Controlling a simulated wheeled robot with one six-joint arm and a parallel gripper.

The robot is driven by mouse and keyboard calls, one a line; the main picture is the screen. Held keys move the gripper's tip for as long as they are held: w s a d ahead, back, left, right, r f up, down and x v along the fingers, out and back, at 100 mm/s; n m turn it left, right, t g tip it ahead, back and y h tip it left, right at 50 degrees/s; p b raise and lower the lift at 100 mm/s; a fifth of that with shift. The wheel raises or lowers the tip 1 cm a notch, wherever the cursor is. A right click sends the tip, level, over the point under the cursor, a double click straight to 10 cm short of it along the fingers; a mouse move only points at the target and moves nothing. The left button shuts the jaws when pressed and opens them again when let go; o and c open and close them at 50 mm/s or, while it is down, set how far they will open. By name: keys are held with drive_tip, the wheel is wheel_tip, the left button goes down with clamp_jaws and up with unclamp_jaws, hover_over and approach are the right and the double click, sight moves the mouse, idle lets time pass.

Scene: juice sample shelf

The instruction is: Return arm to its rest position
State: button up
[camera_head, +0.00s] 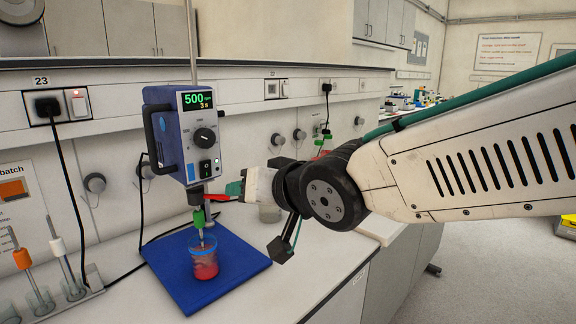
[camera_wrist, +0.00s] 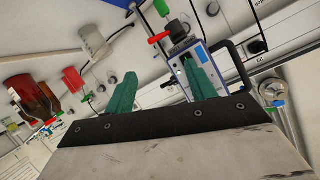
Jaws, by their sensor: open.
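My arm (camera_head: 470,150) reaches in from the right in the head view. My gripper (camera_head: 236,189) is at its end, beside the lower part of the blue stirrer (camera_head: 166,137). Both green fingers of my gripper (camera_wrist: 162,84) show apart in the wrist view, with nothing seen held between them. One finger overlaps the stirrer (camera_wrist: 222,62) in that view; I cannot tell the gap. The stirrer's display reads 500 and 3 s. Its shaft goes down into a beaker of red liquid (camera_head: 204,266), upright on a blue mat (camera_head: 245,258).
A red lever (camera_head: 217,197) sticks out close to my fingers. Behind my gripper stands a clear beaker (camera_head: 270,212). A rack with tools (camera_head: 45,303) stands at front left. Open floor (camera_head: 490,262) lies right of the bench.

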drive_tip(key=s+d+f+g+h, duration=0.25)
drive_tip(key=d+f+h, duration=0.35)
drive_tip(key=d, duration=0.5)
drive_tip(key=s+d+f+m+g+h, duration=0.1)
drive_tip(key=s+d+f+m+g, duration=0.1)
drive_tip(key=s+d, duration=0.7)
drive_tip(key=s+d+f+m+g+h, duration=0.2)
drive_tip(key=s+d+g, duration=0.2)
drive_tip(key=s+d, duration=0.5)
drive_tip(key=shift+d+f, duration=0.35)
drive_tip(key=shift+d, duration=3)
